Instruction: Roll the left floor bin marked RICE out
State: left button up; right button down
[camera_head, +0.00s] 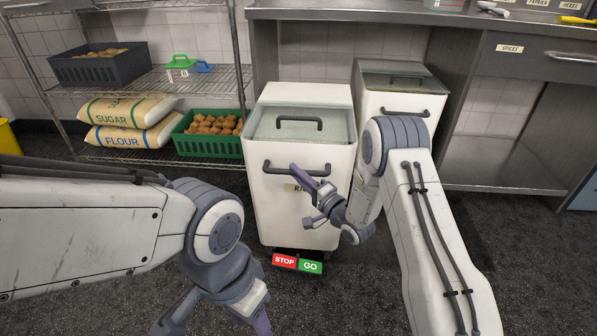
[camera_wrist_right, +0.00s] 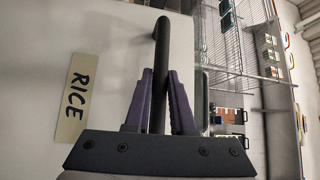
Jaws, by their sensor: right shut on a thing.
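The RICE label (camera_wrist_right: 76,98) shows beside the gripper there, and is partly covered in the head view. A red STOP pedal (camera_head: 284,261) and green GO pedal (camera_head: 310,267) are at the bin's foot. My left gripper (camera_head: 262,322) is low, cut off by the bottom edge.
The second white bin (camera_head: 400,103) is close on the right. At left, a wire rack (camera_head: 215,82) holds sugar and flour sacks (camera_head: 125,122) and a green crate (camera_head: 207,146). The counter (camera_head: 420,15) overhangs. Dark floor (camera_head: 350,300) in front is open.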

jog(key=shift+s+d+r, duration=0.1)
jog(key=shift+s+d, duration=0.05)
jog(key=c, duration=0.8)
grip_release()
jog(key=shift+o, duration=0.2)
